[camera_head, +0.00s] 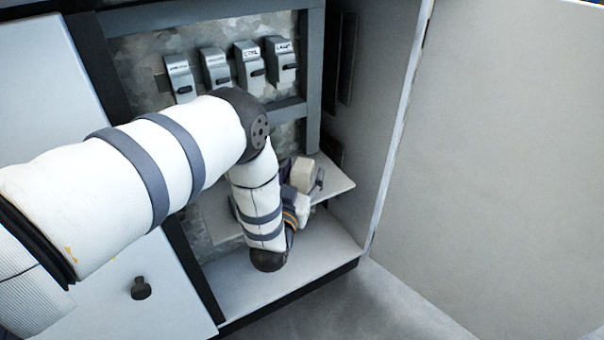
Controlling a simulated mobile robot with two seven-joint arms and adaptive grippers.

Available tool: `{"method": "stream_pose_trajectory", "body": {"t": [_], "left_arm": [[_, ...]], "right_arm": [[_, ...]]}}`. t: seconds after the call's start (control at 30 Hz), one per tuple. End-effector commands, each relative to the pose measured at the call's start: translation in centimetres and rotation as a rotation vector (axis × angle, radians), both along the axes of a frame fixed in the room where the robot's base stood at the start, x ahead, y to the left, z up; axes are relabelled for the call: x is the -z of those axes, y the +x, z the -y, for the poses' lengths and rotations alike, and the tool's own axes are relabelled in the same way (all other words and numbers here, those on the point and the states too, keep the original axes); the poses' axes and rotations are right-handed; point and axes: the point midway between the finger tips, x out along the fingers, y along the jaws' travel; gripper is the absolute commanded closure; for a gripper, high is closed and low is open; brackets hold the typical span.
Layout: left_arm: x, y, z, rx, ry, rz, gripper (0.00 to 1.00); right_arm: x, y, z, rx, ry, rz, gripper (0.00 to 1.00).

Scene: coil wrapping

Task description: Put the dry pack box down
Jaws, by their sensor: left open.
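My left arm comes in from the left and bends down into the open cabinet. My left gripper (312,184) is at the small shelf (337,182) low in the cabinet, partly hidden by my own wrist. It is open. A small cream-coloured block (302,172) shows right at the gripper, above the shelf. It may be the dry pack box, but it is too small and too covered to be sure. I cannot tell whether it touches the fingers or rests on the shelf. My right gripper is not in view.
Several grey switch boxes with dark handles (249,68) are mounted on the cabinet's back panel. The cabinet floor (325,250) is bare below the shelf. A large open door (500,150) stands at the right. A white panel with a black knob (141,288) is at lower left.

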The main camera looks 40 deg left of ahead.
Motion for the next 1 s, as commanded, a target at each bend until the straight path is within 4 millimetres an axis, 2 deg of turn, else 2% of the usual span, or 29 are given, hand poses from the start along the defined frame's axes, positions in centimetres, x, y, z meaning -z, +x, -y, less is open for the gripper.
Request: {"method": "stream_pose_trajectory", "body": {"t": [0.07, 0.17, 0.4, 0.5, 0.6, 0.77, 0.87, 0.9, 0.97, 1.0], "left_arm": [[-0.4, -0.1, 0.0, 0.000, 0.000, 0.000, 0.43], [-0.5, -1.8, 0.8, 0.001, -0.002, -0.001, 0.43], [-0.5, -7.9, 3.3, 0.001, -0.001, -0.002, 0.43], [-0.4, -9.7, 4.0, 0.001, 0.000, -0.001, 0.43], [-0.3, -10.7, 4.4, 0.000, 0.000, -0.001, 0.43], [-0.2, -11.2, 4.6, 0.001, -0.001, -0.002, 0.43], [2.0, -12.4, 5.2, 0.020, -0.027, -0.098, 0.43], [4.0, -13.8, 5.9, 0.039, -0.055, -0.191, 0.43], [8.3, -17.6, 7.3, 0.078, -0.114, -0.399, 0.43], [11.2, -21.2, 8.4, 0.104, -0.156, -0.566, 0.43]], "right_arm": [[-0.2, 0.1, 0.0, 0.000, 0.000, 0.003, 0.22], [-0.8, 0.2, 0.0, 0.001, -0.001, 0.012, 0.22], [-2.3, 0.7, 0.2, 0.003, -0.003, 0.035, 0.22], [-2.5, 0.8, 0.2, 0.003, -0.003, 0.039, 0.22], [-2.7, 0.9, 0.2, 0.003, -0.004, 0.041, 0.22], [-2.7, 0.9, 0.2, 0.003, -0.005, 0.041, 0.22], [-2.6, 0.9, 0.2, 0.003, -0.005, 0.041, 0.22], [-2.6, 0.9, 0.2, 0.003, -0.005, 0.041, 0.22], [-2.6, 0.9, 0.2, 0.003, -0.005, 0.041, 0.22], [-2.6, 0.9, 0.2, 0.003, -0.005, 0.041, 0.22]]}}
